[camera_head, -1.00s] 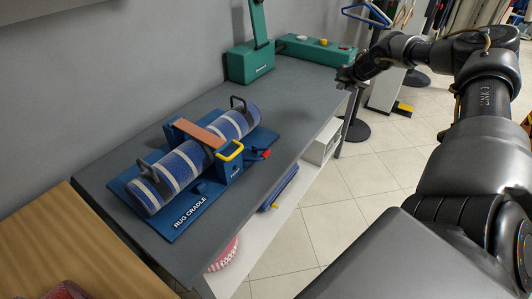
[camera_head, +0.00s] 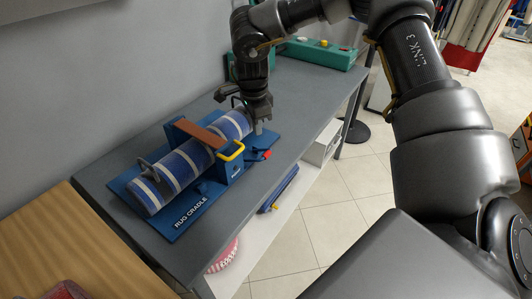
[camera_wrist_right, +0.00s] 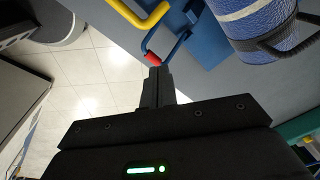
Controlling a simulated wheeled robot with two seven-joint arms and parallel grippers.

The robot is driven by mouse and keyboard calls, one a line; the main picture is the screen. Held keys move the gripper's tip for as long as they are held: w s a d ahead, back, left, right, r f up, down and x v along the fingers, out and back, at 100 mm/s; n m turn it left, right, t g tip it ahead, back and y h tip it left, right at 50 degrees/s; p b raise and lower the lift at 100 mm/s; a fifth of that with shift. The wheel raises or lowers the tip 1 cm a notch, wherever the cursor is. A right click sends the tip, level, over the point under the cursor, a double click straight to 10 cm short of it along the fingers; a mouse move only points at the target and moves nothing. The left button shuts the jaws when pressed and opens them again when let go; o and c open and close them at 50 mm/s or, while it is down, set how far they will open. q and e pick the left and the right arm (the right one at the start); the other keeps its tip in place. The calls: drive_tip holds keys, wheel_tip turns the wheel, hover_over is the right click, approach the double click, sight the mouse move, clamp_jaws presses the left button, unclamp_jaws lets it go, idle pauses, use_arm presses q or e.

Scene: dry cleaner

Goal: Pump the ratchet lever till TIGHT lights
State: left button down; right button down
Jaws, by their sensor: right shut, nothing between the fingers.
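The blue rug cradle (camera_head: 181,222) lies on the grey bench with a rolled blue-and-white striped rug (camera_head: 185,165) in it. A brown strap (camera_head: 200,134) crosses over the rug. The ratchet, with a yellow handle (camera_head: 231,151), stands on the cradle's front side. A lever with a red tip (camera_head: 266,154) sticks out to the right; its red tip also shows in the right wrist view (camera_wrist_right: 152,58). My right gripper (camera_head: 258,130) points down beside the rug's far end, behind the red tip. Its fingers (camera_wrist_right: 157,78) are shut and empty. No lit TIGHT lamp is visible. My left gripper is out of view.
A green device (camera_head: 318,53) stands at the bench's far end, and another green one is partly behind my arm. A wooden counter (camera_head: 85,245) is at near left. A lower shelf holds a white box (camera_head: 323,143). The bench beyond the cradle is mostly clear.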

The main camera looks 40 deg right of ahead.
sight(265, 154)
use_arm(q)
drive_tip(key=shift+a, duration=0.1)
use_arm(e)
drive_tip(key=n, duration=0.1)
drive_tip(key=s+n, duration=0.1)
drive_tip(key=n, duration=0.1)
drive_tip(key=shift+s+d+f+g, duration=0.15)
drive_tip(key=shift+s+d+g, duration=0.1)
drive_tip(key=shift+d+g, duration=0.15)
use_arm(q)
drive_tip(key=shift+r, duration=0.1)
